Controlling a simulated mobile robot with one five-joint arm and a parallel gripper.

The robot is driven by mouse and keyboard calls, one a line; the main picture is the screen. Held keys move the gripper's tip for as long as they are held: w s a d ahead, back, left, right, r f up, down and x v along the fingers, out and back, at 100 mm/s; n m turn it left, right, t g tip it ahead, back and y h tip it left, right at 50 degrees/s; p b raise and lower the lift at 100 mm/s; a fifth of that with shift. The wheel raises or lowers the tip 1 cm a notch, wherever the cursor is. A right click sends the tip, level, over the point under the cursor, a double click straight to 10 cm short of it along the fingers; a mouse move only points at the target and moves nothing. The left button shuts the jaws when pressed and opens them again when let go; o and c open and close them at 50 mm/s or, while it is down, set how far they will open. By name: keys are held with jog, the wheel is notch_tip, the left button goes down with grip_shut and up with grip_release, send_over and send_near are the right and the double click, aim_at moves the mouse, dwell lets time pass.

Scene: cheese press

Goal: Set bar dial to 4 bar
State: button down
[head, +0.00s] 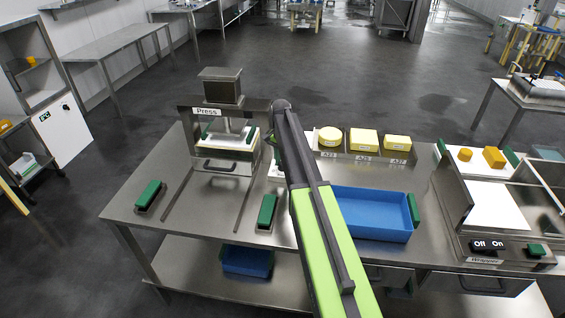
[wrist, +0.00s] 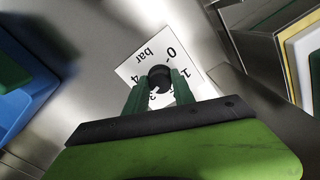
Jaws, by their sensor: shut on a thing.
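The bar dial is a black round knob (wrist: 159,77) on a white plate (wrist: 134,68) marked "bar" with numbers around it, seen in the wrist view. I can read 0, 1, 3 and 4; the 2 is hidden. My gripper (wrist: 155,92) has its two green fingers on either side of the knob and is shut on it. I cannot tell which number the knob points to. In the head view my arm hides the knob and most of the gripper, and only a bit of white plate shows beside the arm.
The press (head: 222,130) stands left of my arm, with a white-topped piece inside. Yellow cheeses (head: 363,141) sit on a rack to the right, behind a blue tray (head: 372,214). A wrapper machine (head: 497,215) is at the far right. Green-handled items lie along the table front.

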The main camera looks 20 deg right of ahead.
jog(key=m, duration=0.4)
jog(key=shift+m, duration=0.3)
jog(key=m, duration=0.4)
jog(key=shift+m, duration=0.3)
jog(key=c, duration=1.1)
grip_release()
jog(key=shift+o, duration=0.2)
notch_tip(320, 180, up, 18)
jog(key=p, duration=1.7)
jog(key=shift+w+f+p, duration=0.25)
jog(key=shift+p, duration=0.05)
